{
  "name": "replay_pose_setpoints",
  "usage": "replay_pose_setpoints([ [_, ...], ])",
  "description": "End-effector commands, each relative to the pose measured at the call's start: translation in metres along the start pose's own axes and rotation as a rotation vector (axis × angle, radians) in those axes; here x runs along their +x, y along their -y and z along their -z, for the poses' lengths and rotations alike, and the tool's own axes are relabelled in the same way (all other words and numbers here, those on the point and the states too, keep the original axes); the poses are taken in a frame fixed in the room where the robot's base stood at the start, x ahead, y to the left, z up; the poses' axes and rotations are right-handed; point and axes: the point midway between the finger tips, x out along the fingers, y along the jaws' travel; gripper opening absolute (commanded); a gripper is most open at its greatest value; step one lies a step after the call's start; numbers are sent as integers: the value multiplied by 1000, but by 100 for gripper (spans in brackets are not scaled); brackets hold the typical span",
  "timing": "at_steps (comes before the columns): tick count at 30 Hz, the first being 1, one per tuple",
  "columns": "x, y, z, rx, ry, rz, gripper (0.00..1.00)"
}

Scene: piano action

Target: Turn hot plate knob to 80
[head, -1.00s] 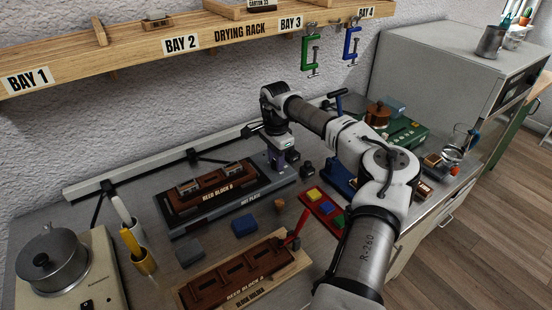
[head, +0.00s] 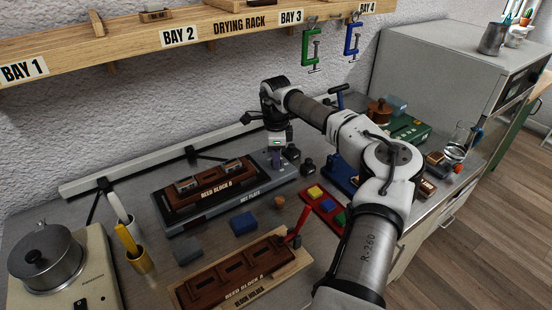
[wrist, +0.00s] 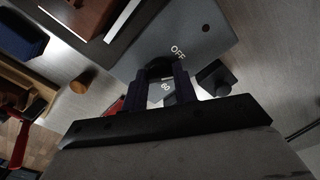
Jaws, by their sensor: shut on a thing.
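The grey hot plate (head: 250,201) stands on the bench with a brown reed block (head: 212,188) on it. My gripper (head: 277,163) points down at the plate's right end, where the knob is. In the wrist view my gripper (wrist: 160,80) is shut on the dark knob (wrist: 161,66), one finger on each side. The mark OFF shows just beyond the knob, and the mark 80 shows between the fingers on the near side. The knob's pointer is hidden or too dark to read, so its setting cannot be told.
A black knob-like piece (head: 307,164) stands right of the plate. A red tray (head: 322,206) with coloured blocks, a blue block (head: 243,224) and a second reed block (head: 235,269) in a wooden holder lie in front. The drying rack (head: 220,30) hangs above.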

Motion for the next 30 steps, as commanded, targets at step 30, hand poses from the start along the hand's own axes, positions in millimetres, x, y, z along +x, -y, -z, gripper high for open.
replay_pose_setpoints([
  [30,0,0,1,967,-2,3,5],
])
